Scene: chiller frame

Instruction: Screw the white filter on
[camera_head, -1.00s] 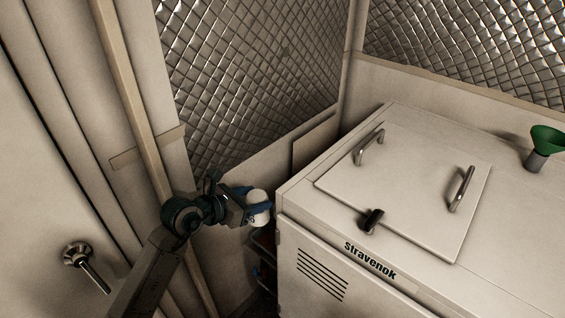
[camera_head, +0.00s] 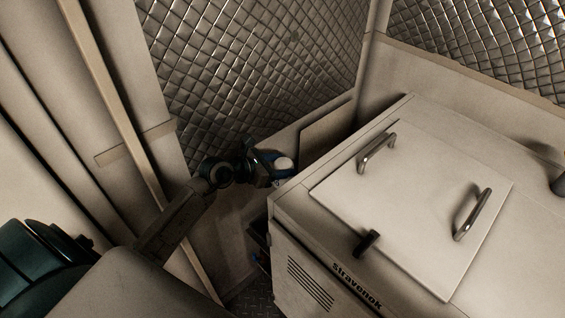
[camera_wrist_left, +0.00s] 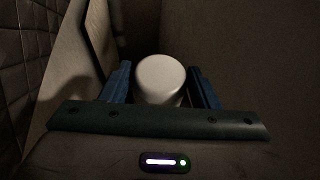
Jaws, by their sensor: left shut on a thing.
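The white filter (camera_head: 284,163) is a short white cylinder with a rounded edge, at the left side of the chiller cabinet in the head view. My left gripper (camera_head: 278,172) is shut on it. In the left wrist view the filter (camera_wrist_left: 160,78) sits between the two blue fingers of my left gripper (camera_wrist_left: 162,88), its pale end showing. The far part of the filter is hidden, and I see no mount for it. My right gripper is not in the head view.
The white Stravenok cabinet (camera_head: 300,212) stands right of my left gripper, with a handled lid (camera_head: 400,200) on top. A quilted wall (camera_head: 250,70) is behind. A narrow dark gap (camera_head: 252,290) lies between cabinet and left wall.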

